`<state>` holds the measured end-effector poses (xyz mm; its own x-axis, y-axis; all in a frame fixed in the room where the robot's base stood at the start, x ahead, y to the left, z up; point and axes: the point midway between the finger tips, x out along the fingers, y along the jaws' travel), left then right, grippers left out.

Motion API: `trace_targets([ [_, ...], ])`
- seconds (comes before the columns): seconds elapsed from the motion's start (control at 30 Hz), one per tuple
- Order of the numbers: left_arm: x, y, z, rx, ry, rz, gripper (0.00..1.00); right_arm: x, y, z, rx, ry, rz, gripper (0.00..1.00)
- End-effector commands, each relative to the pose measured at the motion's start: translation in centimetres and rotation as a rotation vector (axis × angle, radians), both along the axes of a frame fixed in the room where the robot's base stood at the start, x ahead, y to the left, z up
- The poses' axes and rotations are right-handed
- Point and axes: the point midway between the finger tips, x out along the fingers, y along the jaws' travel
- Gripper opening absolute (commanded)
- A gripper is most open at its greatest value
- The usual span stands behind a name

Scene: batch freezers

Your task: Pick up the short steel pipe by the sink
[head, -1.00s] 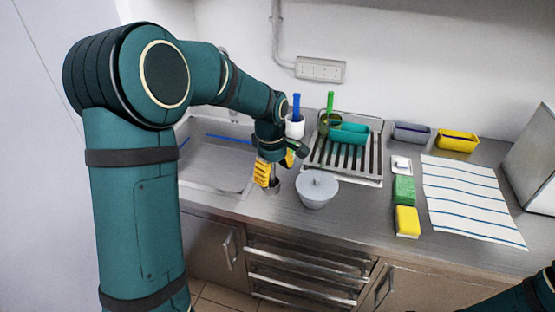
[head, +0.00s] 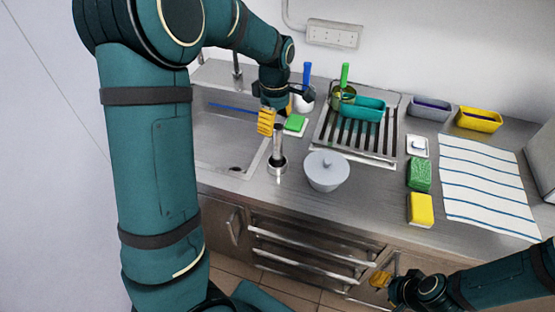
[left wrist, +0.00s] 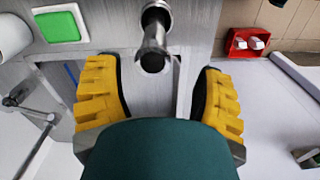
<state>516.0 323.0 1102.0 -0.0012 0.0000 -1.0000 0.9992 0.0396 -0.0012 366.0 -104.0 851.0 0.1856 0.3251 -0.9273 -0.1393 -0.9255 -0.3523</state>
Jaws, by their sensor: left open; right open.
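The short steel pipe (head: 278,143) stands upright on a round base on the counter, just right of the sink (head: 215,140). My left gripper (head: 276,115) is above and behind it in the head view, open and empty. In the left wrist view the pipe (left wrist: 154,42) shows beyond and between the two yellow fingers of my left gripper (left wrist: 158,95), with clear space on both sides. My right gripper (head: 381,281) is open, low in front of the drawers, and only partly visible.
A drying rack (head: 348,150), sponges and a striped towel (head: 485,185) fill the right. A tap (head: 237,60) stands behind the sink.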

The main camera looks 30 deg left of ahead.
Motion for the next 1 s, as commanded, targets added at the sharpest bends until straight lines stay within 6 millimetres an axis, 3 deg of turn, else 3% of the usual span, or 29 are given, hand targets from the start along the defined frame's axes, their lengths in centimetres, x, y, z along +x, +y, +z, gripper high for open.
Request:
trace_targets([
  [0.27, 0.2, 0.0, -2.1, 0.0, 0.002, 0.0, 0.68, 0.0, 0.0, -0.2, -0.001, 0.0, 0.0, 0.47],
  [0.53, 0.7, -0.2, -5.7, 0.0, 0.001, 0.0, 0.68, 0.0, 0.0, -0.6, -0.001, 0.0, 0.0, 0.47],
  [0.87, 0.8, -0.2, -6.3, 0.0, -0.001, -0.001, 0.68, 0.0, 0.0, -0.6, -0.001, 0.0, 0.0, 0.47],
  [0.97, 0.8, -0.2, -6.3, 0.0, -0.001, -0.001, 0.38, 0.0, 0.0, -0.6, -0.001, 0.0, 0.0, 0.47],
  [1.0, 0.8, -0.2, -6.3, 0.0, -0.001, -0.001, 0.24, 0.0, 0.0, -0.6, -0.001, 0.0, 0.0, 0.47],
])
